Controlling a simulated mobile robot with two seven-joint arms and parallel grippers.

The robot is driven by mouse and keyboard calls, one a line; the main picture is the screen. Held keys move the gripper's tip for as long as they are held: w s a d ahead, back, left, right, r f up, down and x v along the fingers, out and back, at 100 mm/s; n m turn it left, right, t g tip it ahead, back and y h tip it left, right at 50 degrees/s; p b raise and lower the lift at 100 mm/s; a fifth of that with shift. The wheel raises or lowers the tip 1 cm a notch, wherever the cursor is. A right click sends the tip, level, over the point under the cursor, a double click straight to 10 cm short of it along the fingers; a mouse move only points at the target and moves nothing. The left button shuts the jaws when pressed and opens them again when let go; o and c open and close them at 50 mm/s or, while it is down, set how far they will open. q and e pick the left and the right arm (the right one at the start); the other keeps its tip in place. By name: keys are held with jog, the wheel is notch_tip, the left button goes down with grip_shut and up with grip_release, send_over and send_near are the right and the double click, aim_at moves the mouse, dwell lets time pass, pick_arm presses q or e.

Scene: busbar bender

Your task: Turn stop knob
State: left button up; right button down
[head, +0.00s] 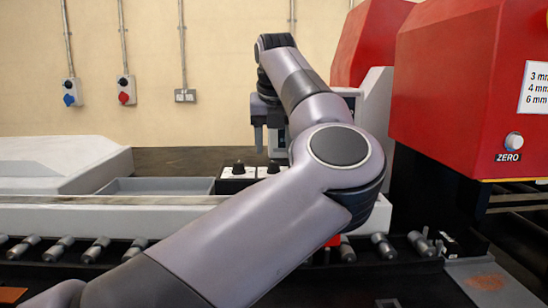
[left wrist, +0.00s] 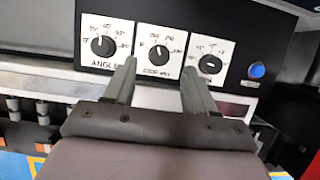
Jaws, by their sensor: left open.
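The middle dial, whose label is blurred but looks like the stop dial, has a black knob (left wrist: 162,50) on a white plate in the left wrist view. The angle knob (left wrist: 102,46) is to its left and a third knob (left wrist: 210,65) to its right. In the head view two knobs show on the panel, the left one (head: 238,167) and another (head: 273,167); my arm covers the panel's right part. My left gripper (left wrist: 159,66) is open and empty, its fingers either side of the line to the middle knob. Contact with the knob cannot be told. My right gripper is out of view.
A blue button (left wrist: 257,71) sits right of the dials. Red machine housings (head: 445,90) with a ZERO button (head: 514,141) stand at the right. A grey tray (head: 160,186) lies left of the panel. A row of rollers (head: 96,249) runs along the front.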

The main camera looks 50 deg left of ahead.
aim_at(274, 162)
pick_arm(q)
jog(key=shift+x, duration=2.25)
jog(key=c, duration=1)
jog(key=shift+r, duration=0.1)
